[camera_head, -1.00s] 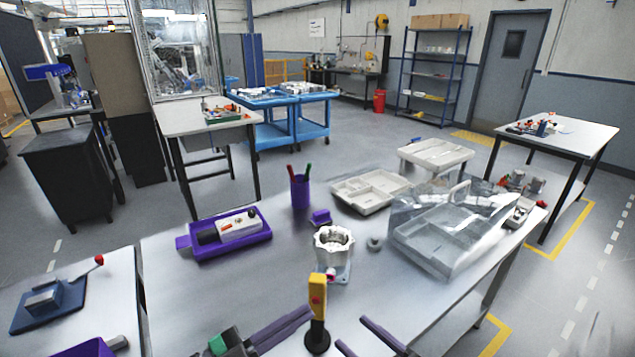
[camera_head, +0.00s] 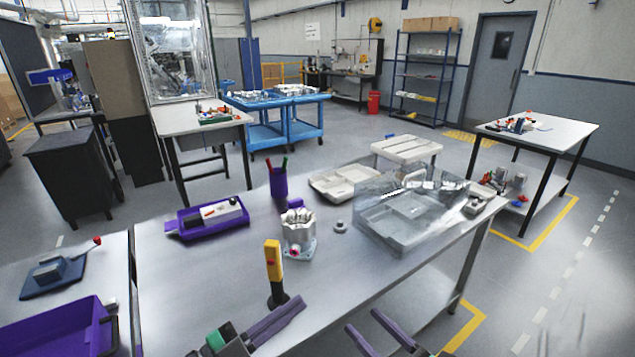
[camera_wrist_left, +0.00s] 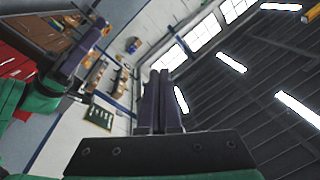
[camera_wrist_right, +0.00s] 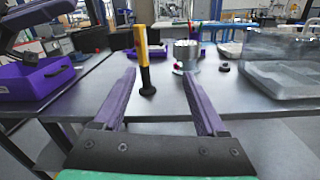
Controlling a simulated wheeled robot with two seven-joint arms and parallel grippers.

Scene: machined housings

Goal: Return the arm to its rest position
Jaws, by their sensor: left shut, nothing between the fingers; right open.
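My left gripper (camera_head: 290,308) is at the bottom of the head view, over the near edge of the table. Its purple fingers are shut together with nothing between them, as the left wrist view (camera_wrist_left: 160,75) shows; that view looks up at walls and ceiling. My right gripper (camera_head: 362,325) is further right at the bottom of the head view, off the table's front edge. Its fingers stand wide apart and empty in the right wrist view (camera_wrist_right: 158,85), facing the table.
A yellow-handled tool (camera_head: 273,262) stands upright near the front edge. Behind it are a machined housing (camera_head: 298,232), a small grey ring (camera_head: 340,227), a clear case (camera_head: 400,215), a purple tray (camera_head: 205,222) and a purple pen cup (camera_head: 278,182). A purple bin (camera_head: 60,330) is at lower left.

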